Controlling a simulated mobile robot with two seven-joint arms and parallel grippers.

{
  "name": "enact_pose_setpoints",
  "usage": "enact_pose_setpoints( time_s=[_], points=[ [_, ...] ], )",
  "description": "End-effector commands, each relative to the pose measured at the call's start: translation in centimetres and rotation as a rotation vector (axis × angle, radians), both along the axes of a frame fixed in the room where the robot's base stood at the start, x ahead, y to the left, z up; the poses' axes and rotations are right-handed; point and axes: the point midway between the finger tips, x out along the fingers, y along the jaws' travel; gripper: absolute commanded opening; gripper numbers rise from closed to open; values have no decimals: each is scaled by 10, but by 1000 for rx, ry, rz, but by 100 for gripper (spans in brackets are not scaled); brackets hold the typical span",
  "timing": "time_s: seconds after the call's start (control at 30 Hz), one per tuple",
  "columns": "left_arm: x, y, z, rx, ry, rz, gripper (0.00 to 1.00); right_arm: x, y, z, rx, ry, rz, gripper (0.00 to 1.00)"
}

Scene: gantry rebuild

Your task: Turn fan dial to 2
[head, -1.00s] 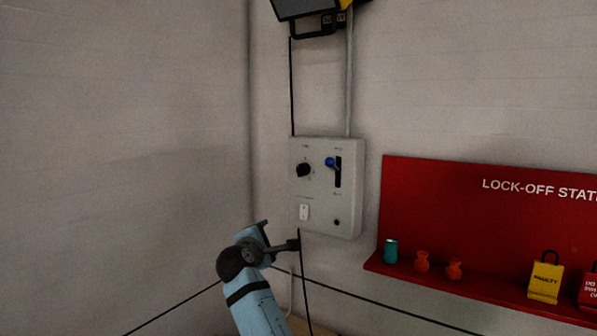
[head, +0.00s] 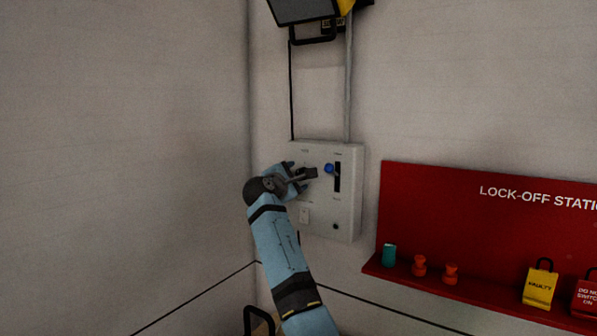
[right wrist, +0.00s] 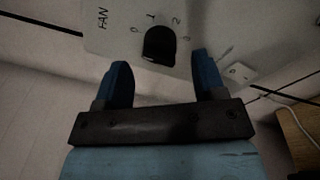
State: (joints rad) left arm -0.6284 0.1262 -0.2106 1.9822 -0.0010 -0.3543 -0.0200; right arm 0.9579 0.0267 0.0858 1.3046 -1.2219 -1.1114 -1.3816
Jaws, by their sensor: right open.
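The fan dial (right wrist: 159,46) is a black knob on a pale grey panel, under the printed word FAN and the digits 0, 1 and 2 in the right wrist view. I cannot tell for sure which digit it points at. My right gripper (right wrist: 163,60) is open, with a blue fingertip to each side of the dial; the dial sits between and just beyond the tips, with no clear contact. In the head view my right gripper (head: 301,168) is at the left part of the control panel (head: 345,215) and hides the dial. My left gripper is in no view.
A blue-knobbed slide lever (head: 330,169) is close right of my gripper. A white switch (head: 305,215) and a small black button (head: 335,226) are below. A red lock-off shelf (head: 430,210) with a teal can (head: 389,254) is to the right. The left wall is bare.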

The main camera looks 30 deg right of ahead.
Motion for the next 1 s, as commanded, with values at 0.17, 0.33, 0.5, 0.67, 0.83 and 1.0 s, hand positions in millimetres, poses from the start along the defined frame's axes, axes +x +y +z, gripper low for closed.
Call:
enact_pose_setpoints(
  time_s=[0.17, 0.33, 0.5, 0.67, 0.83, 1.0],
  points=[
    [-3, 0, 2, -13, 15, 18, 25, 10, -18, 1, 0, 1, 0, 64],
    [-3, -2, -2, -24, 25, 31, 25, 13, -24, 0, 0, -1, 0, 64],
    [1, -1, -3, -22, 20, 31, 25, 13, -24, 0, 0, -1, 0, 64],
    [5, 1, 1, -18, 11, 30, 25, 13, -24, 0, 1, -1, 1, 38],
    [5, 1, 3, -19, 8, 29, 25, 13, -23, -1, 1, -1, 1, 15],
    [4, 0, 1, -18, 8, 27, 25, 13, -23, -1, 5, -10, 1, 15]
  ],
)
